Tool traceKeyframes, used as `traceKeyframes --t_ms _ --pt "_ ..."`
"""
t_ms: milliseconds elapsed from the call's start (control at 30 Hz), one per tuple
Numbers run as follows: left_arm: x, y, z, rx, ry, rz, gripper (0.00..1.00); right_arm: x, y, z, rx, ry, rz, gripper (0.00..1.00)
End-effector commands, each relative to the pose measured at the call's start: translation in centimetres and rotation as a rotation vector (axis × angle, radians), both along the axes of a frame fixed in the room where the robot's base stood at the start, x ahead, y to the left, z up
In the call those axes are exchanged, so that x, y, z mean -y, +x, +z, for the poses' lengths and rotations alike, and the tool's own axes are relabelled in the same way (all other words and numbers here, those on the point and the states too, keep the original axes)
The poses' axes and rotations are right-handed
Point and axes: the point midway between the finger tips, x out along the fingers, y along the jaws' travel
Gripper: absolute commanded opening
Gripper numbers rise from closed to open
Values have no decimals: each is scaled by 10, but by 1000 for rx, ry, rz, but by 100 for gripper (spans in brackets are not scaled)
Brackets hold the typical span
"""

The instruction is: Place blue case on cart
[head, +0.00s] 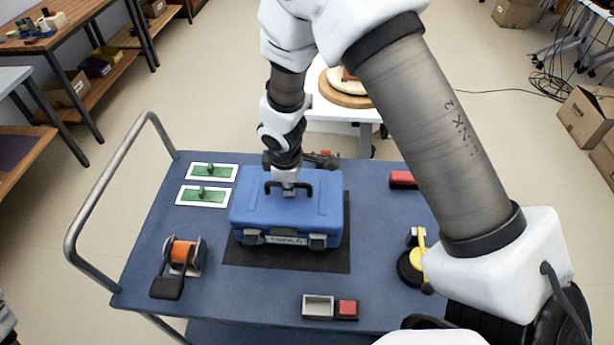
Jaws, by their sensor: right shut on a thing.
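The blue case (325,210) is upright over a black mat (290,261) on the blue top of the cart (145,262). Its latches and label face the near side. The mat shows in front of the case and along its right side. I cannot tell whether the case's underside touches the mat. My right gripper (289,189) points straight down and is shut on the dark handle on the case's lid. My left gripper is out of the picture.
On the cart lie green blocks on white plates (207,195), an orange spool (184,254), a grey-and-red box pair (318,307), a red block (403,179) and a yellow-black item (411,262). A tubular handle (92,205) rises at left. A white table (330,110) stands behind.

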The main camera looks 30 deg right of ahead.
Motion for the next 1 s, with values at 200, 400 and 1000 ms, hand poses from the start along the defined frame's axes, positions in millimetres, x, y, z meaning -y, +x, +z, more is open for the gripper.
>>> traceKeyframes --t_ms 200,400,1000 --pt "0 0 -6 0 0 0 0 -2 6 -20 -2 0 2 0" --pt "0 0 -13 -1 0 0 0 -2 6 -37 2 1 1 0" --pt "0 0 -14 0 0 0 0 -2 5 -38 -2 0 1 38"
